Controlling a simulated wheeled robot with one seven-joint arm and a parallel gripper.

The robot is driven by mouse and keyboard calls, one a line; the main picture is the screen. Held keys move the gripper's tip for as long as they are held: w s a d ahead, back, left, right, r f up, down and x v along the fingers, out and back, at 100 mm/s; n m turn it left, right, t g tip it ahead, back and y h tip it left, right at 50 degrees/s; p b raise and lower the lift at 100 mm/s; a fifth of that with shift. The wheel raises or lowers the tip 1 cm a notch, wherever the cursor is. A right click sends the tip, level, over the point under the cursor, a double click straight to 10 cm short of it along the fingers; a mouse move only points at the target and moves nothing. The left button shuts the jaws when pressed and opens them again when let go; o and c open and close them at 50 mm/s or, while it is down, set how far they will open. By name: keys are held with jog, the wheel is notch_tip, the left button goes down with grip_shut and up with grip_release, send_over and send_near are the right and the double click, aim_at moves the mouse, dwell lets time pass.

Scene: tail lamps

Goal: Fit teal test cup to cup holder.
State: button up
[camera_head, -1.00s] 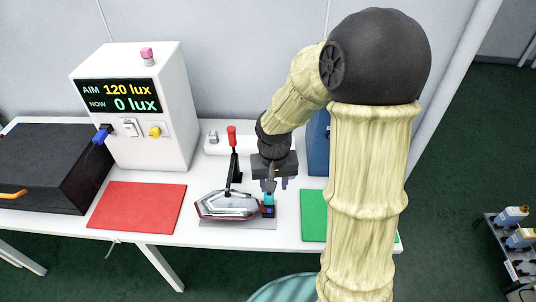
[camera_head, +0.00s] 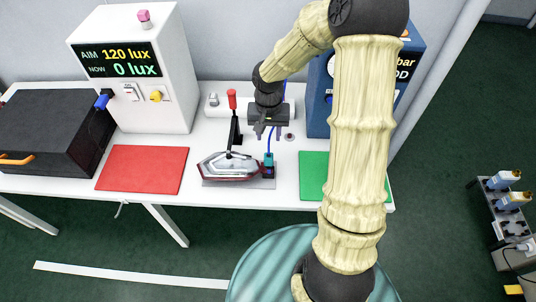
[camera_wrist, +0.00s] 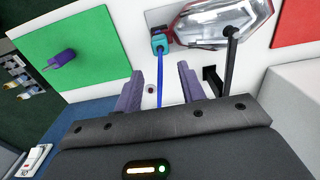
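The teal test cup (camera_head: 268,159) stands at the right end of the clear, red-edged tail lamp (camera_head: 229,167), against a small dark block (camera_head: 268,172). In the wrist view the cup (camera_wrist: 159,43) has a blue hose (camera_wrist: 160,85) running from it toward my gripper. I cannot tell which part is the cup holder, or whether the cup is fully seated in the dark block. My gripper (camera_head: 268,134) is behind the cup and apart from it. The wrist view shows its purple fingers (camera_wrist: 160,88) open with no cup between them; the hose passes across the gap.
A red-handled clamp (camera_head: 233,125) stands behind the lamp, left of my gripper. A small round fitting (camera_head: 289,137) is on the table at right. A red mat (camera_head: 142,169) and a green mat (camera_head: 313,175) flank the lamp; a purple piece (camera_wrist: 62,58) is on the green one.

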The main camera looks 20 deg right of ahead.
aim_at(268, 156)
notch_tip(268, 156, down, 15)
jog(key=shift+d+r, duration=0.15)
dwell(0.4)
jog(key=c, duration=0.6)
jog(key=o, duration=0.3)
jog(key=c, duration=0.5)
jog(key=shift+r, duration=0.15)
jog(key=shift+r+p, duration=1.25)
jog(key=shift+r, duration=0.15)
jog(key=shift+r+p, duration=0.45)
jog(key=shift+r, duration=0.2)
